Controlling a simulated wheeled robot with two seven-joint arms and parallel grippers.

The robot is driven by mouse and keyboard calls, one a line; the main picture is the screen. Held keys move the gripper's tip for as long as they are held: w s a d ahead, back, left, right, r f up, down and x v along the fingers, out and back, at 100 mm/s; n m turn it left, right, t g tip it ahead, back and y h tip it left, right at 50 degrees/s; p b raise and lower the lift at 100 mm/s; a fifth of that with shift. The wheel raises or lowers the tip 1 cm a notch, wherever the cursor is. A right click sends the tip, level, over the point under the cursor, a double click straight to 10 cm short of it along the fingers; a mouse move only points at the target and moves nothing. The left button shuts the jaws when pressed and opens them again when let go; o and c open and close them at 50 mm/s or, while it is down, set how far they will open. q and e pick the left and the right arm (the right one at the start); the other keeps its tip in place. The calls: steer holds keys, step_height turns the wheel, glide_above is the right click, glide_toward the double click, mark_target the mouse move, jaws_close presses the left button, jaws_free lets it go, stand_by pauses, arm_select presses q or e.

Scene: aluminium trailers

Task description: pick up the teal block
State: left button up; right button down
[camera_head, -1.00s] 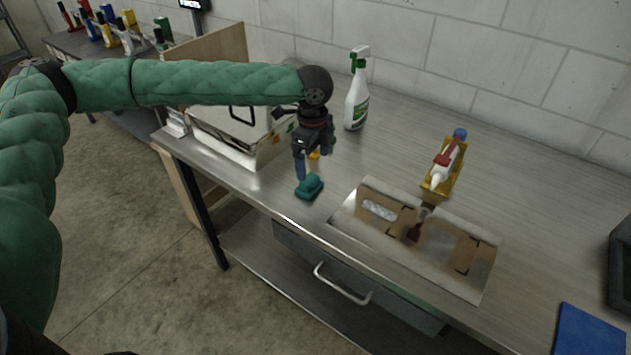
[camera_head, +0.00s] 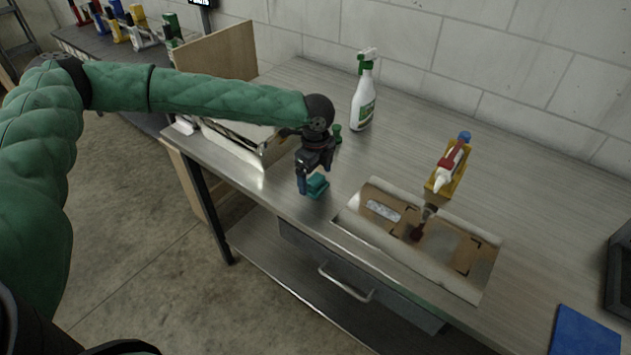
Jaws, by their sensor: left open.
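The teal block (camera_head: 318,186) lies on the metal workbench (camera_head: 386,158) near its front edge, left of the flat tray. My left gripper (camera_head: 310,188) points down at the block, with a dark blue finger at the block's left side. The gripper is open. Its other finger is hard to make out, and I cannot tell whether the fingers touch the block. My right gripper is not in view.
A tray with brown cutouts (camera_head: 352,222) lies right of the block. A spray bottle (camera_head: 363,98) and a glue bottle in a yellow holder (camera_head: 449,166) stand behind. An open box (camera_head: 235,143) is at left. A blue mat (camera_head: 585,332) lies at right.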

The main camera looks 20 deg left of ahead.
arm_select(q)
steer(key=shift+f, duration=0.9)
steer(key=c, duration=1.1)
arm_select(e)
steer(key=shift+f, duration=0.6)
arm_select(q)
steer(key=shift+r, duration=0.15)
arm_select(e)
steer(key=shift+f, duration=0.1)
arm_select(q)
steer(key=shift+r, duration=0.2)
step_height(320, 180, up, 3)
steer(key=shift+r+b, duration=0.1)
steer(key=shift+b, duration=0.75)
steer(key=shift+s+d+r+b, duration=0.5)
steer(key=shift+s+d+r, duration=0.65)
steer(key=shift+d, duration=0.45)
steer(key=shift+s+d+r+b, duration=0.55)
steer(key=shift+s+d+r, duration=0.65)
steer(key=shift+d, duration=0.45)
steer(key=shift+s+d+r+b, duration=0.5)
steer(key=shift+s+d+r, duration=0.45)
steer(key=shift+d+r, duration=0.5)
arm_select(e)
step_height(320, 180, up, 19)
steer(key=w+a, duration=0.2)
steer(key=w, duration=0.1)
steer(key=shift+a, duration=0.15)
